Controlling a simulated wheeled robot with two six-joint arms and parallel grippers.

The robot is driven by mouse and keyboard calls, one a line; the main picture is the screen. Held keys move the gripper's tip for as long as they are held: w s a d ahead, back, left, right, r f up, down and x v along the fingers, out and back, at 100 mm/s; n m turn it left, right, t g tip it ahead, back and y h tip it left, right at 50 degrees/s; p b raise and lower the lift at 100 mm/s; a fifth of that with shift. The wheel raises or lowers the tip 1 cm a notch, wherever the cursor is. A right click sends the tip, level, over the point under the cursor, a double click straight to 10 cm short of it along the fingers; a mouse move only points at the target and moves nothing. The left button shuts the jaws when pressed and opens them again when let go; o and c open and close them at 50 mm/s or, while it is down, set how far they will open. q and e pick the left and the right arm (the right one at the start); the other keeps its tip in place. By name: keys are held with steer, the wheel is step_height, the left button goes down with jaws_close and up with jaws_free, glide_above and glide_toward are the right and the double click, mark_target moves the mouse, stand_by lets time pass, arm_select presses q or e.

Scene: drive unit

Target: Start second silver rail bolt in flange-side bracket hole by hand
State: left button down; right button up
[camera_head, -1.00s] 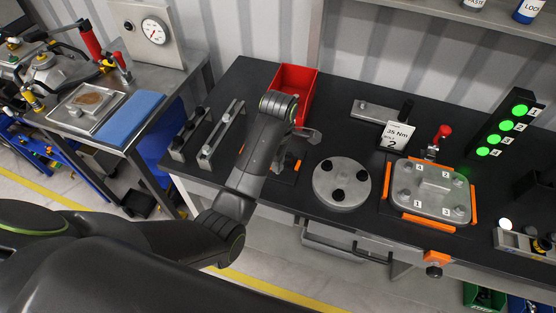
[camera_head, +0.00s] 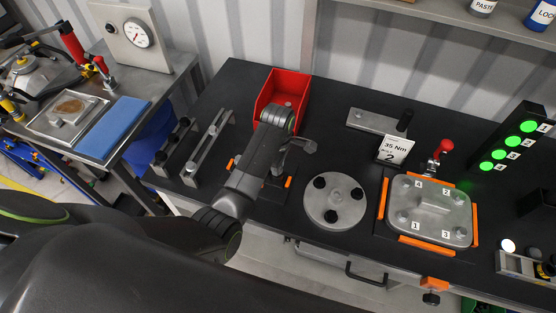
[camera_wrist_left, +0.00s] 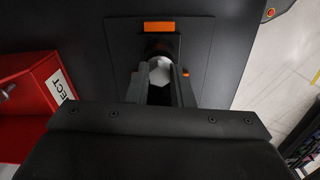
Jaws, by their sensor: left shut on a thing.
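My left gripper (camera_head: 298,148) is over the bench between the red bin and the round grey disc. In the left wrist view its fingers (camera_wrist_left: 160,82) are closed around a silver hex-headed piece (camera_wrist_left: 158,68), which looks like a bolt. The piece sits in front of a dark round part on a black plate (camera_wrist_left: 199,45) with an orange block (camera_wrist_left: 159,27). Whether it touches or enters a hole is hidden. Two grey rail-like bars (camera_head: 209,147) (camera_head: 171,150) stand left of my arm. I cannot identify the flange-side bracket hole. My right gripper is out of view.
A red bin (camera_head: 264,93) stands behind the gripper. A round disc (camera_head: 336,217) with three black knobs is to its right. Further right are a "35 Nm" tag (camera_head: 395,149), a numbered grey cover (camera_head: 432,207) between orange clamps, and a green-light panel (camera_head: 508,145).

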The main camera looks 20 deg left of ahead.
arm_select(q)
steer(key=m, duration=0.9)
steer(key=shift+s, duration=0.1)
steer(key=c, duration=1.2)
jaws_free()
